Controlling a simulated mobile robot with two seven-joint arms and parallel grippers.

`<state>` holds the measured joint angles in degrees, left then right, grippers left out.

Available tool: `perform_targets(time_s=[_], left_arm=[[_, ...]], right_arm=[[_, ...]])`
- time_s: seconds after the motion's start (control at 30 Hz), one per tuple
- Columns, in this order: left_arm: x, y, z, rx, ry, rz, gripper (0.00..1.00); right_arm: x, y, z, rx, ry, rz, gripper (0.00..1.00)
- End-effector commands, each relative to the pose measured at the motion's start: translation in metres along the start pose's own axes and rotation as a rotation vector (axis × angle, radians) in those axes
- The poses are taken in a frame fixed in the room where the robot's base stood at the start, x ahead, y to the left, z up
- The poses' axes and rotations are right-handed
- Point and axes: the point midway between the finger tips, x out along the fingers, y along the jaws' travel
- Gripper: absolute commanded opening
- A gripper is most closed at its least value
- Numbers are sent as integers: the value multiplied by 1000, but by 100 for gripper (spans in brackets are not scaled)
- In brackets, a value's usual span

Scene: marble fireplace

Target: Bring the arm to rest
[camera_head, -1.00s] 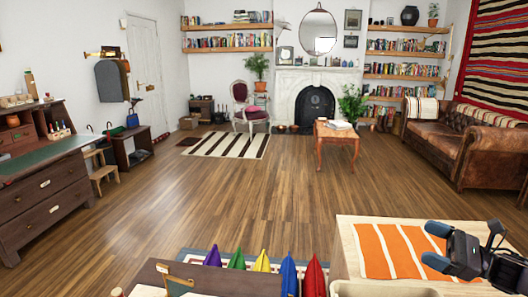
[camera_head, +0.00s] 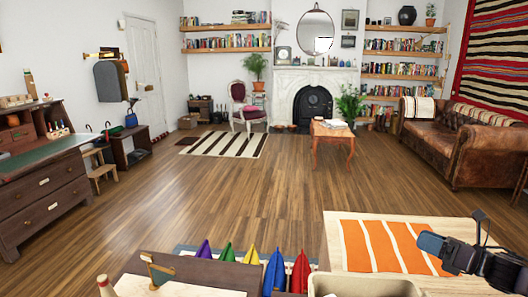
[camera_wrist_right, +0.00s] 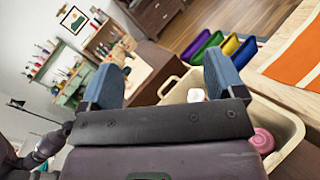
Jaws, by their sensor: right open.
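My right gripper (camera_head: 455,228) is at the lower right of the head view, over the right end of a pale wooden table (camera_head: 333,240) with an orange-and-white striped cloth (camera_head: 378,245). Its two blue-tipped fingers stand apart. In the right wrist view the same gripper (camera_wrist_right: 163,80) shows its fingers wide apart, with nothing held between them. A beige bin (camera_wrist_right: 178,92) lies beyond and below the fingers in that view, partly hidden by the gripper body. My left gripper is not in view.
A beige bin rim (camera_head: 365,285) is at the bottom edge. Purple, green, yellow, blue and red pointed pieces (camera_head: 252,258) stand left of the table. A pink round object (camera_wrist_right: 262,140) lies in the bin.

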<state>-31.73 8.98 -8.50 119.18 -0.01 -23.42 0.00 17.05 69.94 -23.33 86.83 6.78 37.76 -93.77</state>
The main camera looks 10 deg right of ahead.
Motion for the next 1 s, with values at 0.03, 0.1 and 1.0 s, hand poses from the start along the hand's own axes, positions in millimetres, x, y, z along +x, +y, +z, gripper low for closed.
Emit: perform_targets(time_s=[0.03,0.1,1.0], left_arm=[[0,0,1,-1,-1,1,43],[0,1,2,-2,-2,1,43],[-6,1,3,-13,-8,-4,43]], right_arm=[[6,0,-3,85,-4,-24,88],[13,0,-8,221,-15,-65,88],[-19,100,-263,2216,-744,-518,88]])
